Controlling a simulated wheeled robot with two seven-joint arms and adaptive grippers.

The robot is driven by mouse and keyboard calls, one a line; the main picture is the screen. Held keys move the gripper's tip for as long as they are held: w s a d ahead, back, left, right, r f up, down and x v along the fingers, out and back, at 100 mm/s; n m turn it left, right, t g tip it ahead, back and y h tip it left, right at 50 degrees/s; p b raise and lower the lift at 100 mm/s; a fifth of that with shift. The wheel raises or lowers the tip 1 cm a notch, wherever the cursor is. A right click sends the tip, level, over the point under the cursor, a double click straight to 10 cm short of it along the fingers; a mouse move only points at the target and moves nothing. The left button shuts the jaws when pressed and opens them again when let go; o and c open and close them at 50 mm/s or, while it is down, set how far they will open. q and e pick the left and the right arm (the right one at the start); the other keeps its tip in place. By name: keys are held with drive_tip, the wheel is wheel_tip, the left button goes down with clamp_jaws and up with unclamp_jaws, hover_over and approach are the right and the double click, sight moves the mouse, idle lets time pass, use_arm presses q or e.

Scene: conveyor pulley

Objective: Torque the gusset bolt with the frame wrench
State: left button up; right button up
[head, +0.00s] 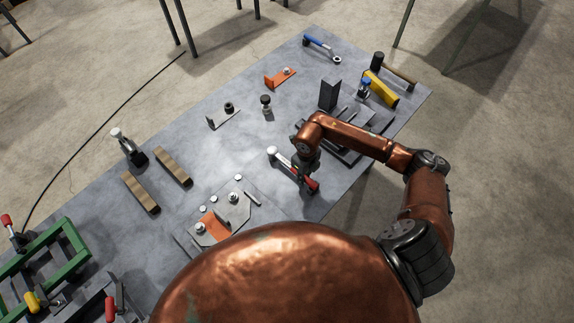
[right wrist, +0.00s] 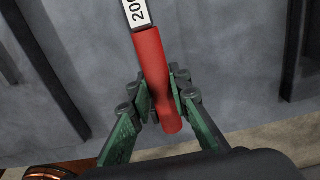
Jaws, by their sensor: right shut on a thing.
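My right gripper (head: 306,176) is shut on the red handle of a wrench (head: 284,160) over the table's front part. In the right wrist view the gripper (right wrist: 162,95) has its green fingers on both sides of the red handle (right wrist: 153,62). A white label with black digits shows on the shaft beyond it. In the head view the wrench's pale round head points up and left. A grey plate assembly (head: 236,208) with an orange piece and several bolt heads lies left of the gripper. I cannot tell which bolt is the gusset bolt. My left gripper is out of view.
A green frame (head: 42,250) with red- and yellow-handled clamps stands at lower left. Two wooden blocks (head: 173,166), a blue-handled wrench (head: 322,48), an orange bracket (head: 280,77) and a yellow block (head: 381,89) lie on the grey table (head: 205,135). The table's middle has free room.

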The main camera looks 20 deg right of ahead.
drive_tip(key=shift+r, duration=0.1)
clamp_jaws()
drive_tip(key=shift+w+r+p, duration=0.1)
drive_tip(key=shift+r+p, duration=0.3)
drive_tip(key=shift+r, duration=0.1)
drive_tip(key=shift+r+p, duration=1.7)
drive_tip(key=shift+r, duration=1.3)
